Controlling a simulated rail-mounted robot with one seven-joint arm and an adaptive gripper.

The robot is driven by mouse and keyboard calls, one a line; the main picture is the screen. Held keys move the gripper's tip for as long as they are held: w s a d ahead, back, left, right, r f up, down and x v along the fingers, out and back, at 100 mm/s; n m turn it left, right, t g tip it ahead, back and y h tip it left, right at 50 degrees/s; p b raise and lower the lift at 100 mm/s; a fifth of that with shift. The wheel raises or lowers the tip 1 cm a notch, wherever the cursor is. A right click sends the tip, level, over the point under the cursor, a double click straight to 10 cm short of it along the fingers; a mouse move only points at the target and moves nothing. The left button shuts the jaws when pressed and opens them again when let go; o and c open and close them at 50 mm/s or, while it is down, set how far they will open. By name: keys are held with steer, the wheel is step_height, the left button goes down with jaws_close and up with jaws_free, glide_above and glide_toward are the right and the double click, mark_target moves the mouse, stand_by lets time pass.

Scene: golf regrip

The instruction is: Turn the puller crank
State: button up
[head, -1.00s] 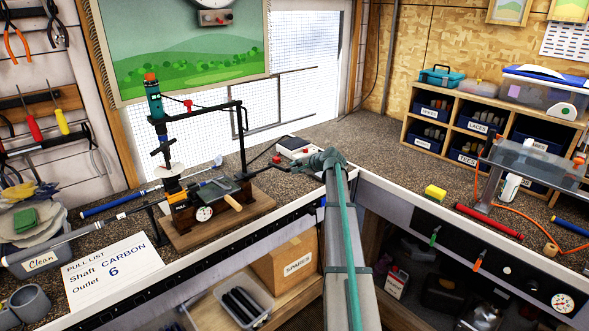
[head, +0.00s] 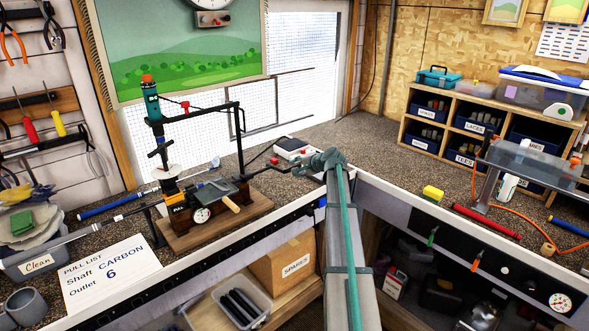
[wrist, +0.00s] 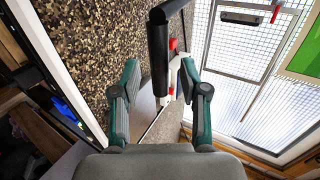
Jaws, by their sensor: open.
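The puller (head: 180,193) stands on a wooden base on the left bench, with a dial gauge (head: 201,215) and a teal-topped post. My gripper (head: 306,163) is over the bench corner, to the right of the puller. In the wrist view my gripper (wrist: 160,72) is open, with one teal finger on each side. A black cylindrical handle, which looks like the crank grip (wrist: 159,55), shows between the fingers, joined to a grey bar at its top end. In the head view the grip is too small to make out clearly.
A white box with a red button (head: 293,146) lies on the bench close behind my gripper. A pull list sign (head: 110,277) and a mug (head: 28,308) are at the left.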

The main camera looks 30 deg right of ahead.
steer(key=v, duration=1)
steer(key=s+a+f+n+g, duration=0.3)
steer(key=s+a+f, duration=0.45)
steer(key=f, duration=0.55)
steer(key=s+a+f+n+g, duration=0.35)
steer(key=s+a+f, duration=0.35)
steer(key=f, duration=0.6)
steer(key=s+a+f+n+g, duration=0.3)
steer(key=s+a+f, duration=0.3)
steer(key=a+f, duration=0.5)
steer(key=s+a+f+n+g, duration=0.2)
steer(key=s+a+f, duration=0.4)
steer(key=s, duration=0.6)
steer(key=s+a+f+n+g+h+b, duration=0.1)
steer(key=s+a+f+g, duration=0.3)
steer(key=s, duration=0.8)
steer(key=s+a+f+n+g, duration=0.3)
steer(key=s+a+f, duration=0.6)
steer(key=s, duration=0.3)
steer(key=shift+f+n+h+b, duration=0.35)
steer(key=shift+f+n, duration=0.1)
steer(key=shift+f, duration=0.1)
